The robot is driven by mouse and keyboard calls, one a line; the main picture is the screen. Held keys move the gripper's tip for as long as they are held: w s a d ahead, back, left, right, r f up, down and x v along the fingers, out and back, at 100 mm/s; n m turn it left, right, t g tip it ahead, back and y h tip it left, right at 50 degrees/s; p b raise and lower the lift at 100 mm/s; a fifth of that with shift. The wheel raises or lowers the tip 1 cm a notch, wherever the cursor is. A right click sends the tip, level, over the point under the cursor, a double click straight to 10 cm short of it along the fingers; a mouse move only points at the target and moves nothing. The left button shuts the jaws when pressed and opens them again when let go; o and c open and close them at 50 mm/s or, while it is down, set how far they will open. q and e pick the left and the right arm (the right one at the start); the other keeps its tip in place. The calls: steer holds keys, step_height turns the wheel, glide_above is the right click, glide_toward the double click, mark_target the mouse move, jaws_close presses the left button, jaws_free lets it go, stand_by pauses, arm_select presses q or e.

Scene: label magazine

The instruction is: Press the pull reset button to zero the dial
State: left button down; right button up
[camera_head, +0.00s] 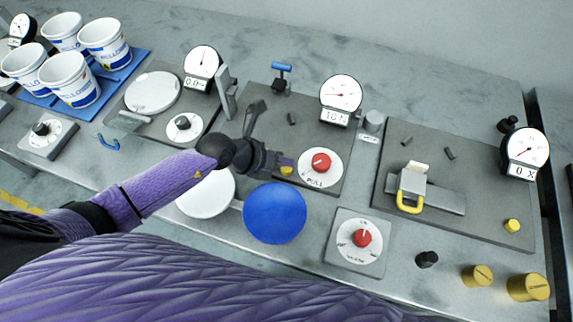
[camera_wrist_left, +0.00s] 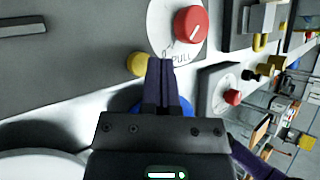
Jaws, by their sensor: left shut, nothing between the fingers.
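The dial marked PULL (camera_head: 312,178) is a white disc with a red knob (camera_head: 321,162), on a dark grey plate. The wrist view shows the red knob (camera_wrist_left: 191,24) at the top. A small yellow button (camera_head: 287,170) sits just left of the PULL dial; in the wrist view the yellow button (camera_wrist_left: 138,63) is just left of my fingertips. A round gauge (camera_head: 341,92) with a small readout stands behind. My left gripper (camera_head: 277,164) is shut and empty beside the yellow button; the wrist view shows its closed fingers (camera_wrist_left: 160,66). Contact cannot be told. My right gripper is not in view.
A blue disc (camera_head: 274,213) and a white disc (camera_head: 207,194) lie at the front edge near my arm. Another red knob (camera_head: 362,238) is on a square plate to the right. A yellow-handled latch (camera_head: 410,203) is farther right. White cups (camera_head: 69,80) stand at far left.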

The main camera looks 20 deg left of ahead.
mark_target(283, 170)
arm_select(q)
steer(key=shift+f, duration=0.15)
steer(key=shift+f, duration=0.3)
steer(key=shift+f+b, duration=0.5)
stand_by(0.6)
steer(key=shift+r+p, duration=0.95)
steer(key=shift+p, duration=0.1)
step_height(283, 170, up, 5)
steer(key=p, duration=0.5)
